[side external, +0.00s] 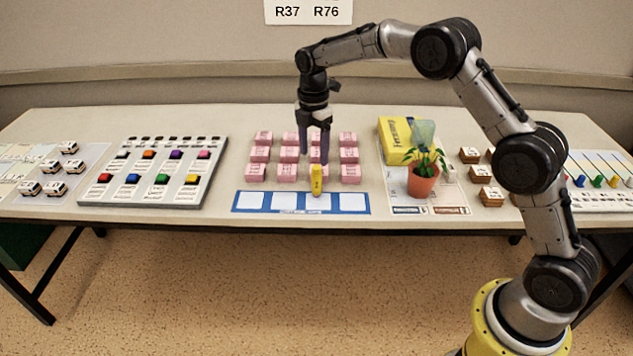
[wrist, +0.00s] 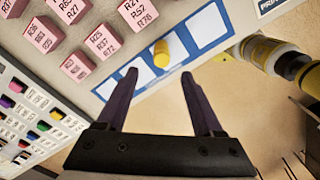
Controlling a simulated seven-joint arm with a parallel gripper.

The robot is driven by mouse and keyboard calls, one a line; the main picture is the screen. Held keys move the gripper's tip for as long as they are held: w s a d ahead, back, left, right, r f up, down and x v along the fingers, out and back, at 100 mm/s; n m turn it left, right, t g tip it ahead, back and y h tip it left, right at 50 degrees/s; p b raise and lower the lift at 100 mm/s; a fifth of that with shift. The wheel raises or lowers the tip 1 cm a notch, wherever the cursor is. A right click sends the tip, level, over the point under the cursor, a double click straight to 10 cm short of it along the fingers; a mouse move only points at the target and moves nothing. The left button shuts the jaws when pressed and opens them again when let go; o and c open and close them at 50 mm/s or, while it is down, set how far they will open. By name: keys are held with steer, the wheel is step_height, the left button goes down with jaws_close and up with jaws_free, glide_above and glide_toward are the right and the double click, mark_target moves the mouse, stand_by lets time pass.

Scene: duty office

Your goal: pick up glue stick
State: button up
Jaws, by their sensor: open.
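A yellow glue stick (side external: 316,180) stands upright at the blue-edged strip with white squares (side external: 262,202), in front of the pink blocks. In the wrist view the glue stick (wrist: 162,54) shows its rounded top, beyond my fingertips. My gripper (side external: 316,158) hangs over the pink blocks, fingers pointing down, close above and behind the glue stick. In the wrist view my gripper (wrist: 158,74) has its two dark fingers spread apart with nothing between them.
Pink labelled blocks (side external: 257,172) stand in rows behind the strip. A button panel (side external: 150,170) is to the left, with small white vehicles (side external: 56,188) beyond. A potted plant (side external: 422,186) and a yellow box (side external: 397,139) stand to the right. The table's front edge is close to the strip.

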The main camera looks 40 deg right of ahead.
mark_target(314, 168)
step_height(314, 168, down, 6)
steer(key=shift+r, duration=0.1)
steer(key=f, duration=0.4)
steer(key=shift+s+d+f, duration=0.1)
steer(key=shift+d, duration=0.3)
steer(key=shift+f, duration=0.6)
steer(key=shift+c, duration=0.2)
jaws_close()
